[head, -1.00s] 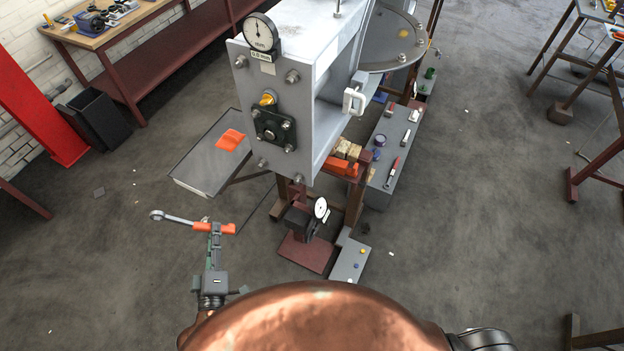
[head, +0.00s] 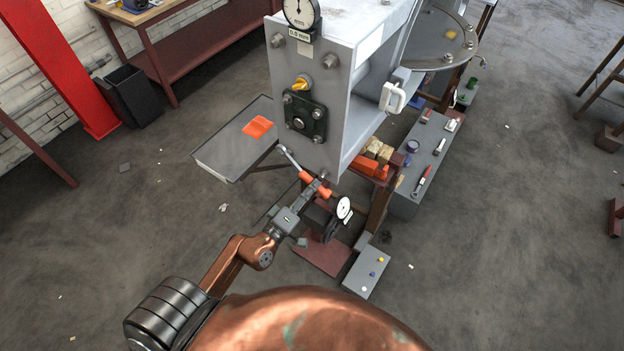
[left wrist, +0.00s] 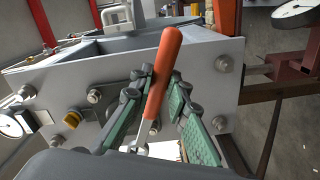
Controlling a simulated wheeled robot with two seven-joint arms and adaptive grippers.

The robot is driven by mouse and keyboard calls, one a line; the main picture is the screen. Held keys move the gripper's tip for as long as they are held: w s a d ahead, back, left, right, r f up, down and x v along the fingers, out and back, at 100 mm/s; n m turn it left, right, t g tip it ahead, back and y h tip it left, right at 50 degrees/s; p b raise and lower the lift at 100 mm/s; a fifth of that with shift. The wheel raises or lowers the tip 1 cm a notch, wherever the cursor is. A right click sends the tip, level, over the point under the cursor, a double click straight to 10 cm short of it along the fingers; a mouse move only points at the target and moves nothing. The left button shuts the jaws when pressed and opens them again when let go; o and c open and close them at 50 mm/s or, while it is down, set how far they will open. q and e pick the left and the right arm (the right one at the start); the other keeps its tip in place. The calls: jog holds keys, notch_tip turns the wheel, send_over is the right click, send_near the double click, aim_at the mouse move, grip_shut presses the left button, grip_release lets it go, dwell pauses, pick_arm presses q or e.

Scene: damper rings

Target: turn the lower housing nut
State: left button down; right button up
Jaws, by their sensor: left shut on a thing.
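My left gripper (head: 318,188) is shut on the orange handle of a wrench (head: 309,180), below the front plate of the grey machine. The wrench's metal shaft points up and left, its end near the plate's lower left corner. I cannot tell if it touches anything. The dark square housing (head: 304,118), with nuts at its corners, sits on the plate above the wrench; its lower nut (head: 319,139) is in sight. In the left wrist view the orange handle (left wrist: 164,72) stands between the green-padded fingers, which cover much of the housing. My right gripper is out of view.
A dial gauge (head: 300,12) tops the plate and a yellow fitting (head: 301,84) sits above the housing. A grey tray (head: 215,158) with an orange item is at left. A stand with a white disc (head: 343,208) is close below my gripper.

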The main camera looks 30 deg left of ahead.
pick_arm(q)
jog(key=w+a+b, duration=0.1)
jog(key=w+a, duration=0.1)
jog(key=w+a+f, duration=0.1)
jog(key=w+a, duration=0.1)
jog(key=shift+w+a+f+b, duration=0.1)
jog(key=shift+w+a+b, duration=0.15)
jog(key=shift+a+b, duration=0.15)
jog(key=w, duration=0.3)
jog(key=shift+w+d+n, duration=0.15)
jog(key=shift+w+n, duration=0.15)
jog(key=shift+w, duration=0.05)
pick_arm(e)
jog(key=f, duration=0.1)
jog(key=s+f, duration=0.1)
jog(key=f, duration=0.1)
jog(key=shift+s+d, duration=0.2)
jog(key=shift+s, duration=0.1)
pick_arm(q)
jog(key=shift+w+r, duration=0.1)
jog(key=shift+r, duration=0.1)
jog(key=shift+w, duration=0.55)
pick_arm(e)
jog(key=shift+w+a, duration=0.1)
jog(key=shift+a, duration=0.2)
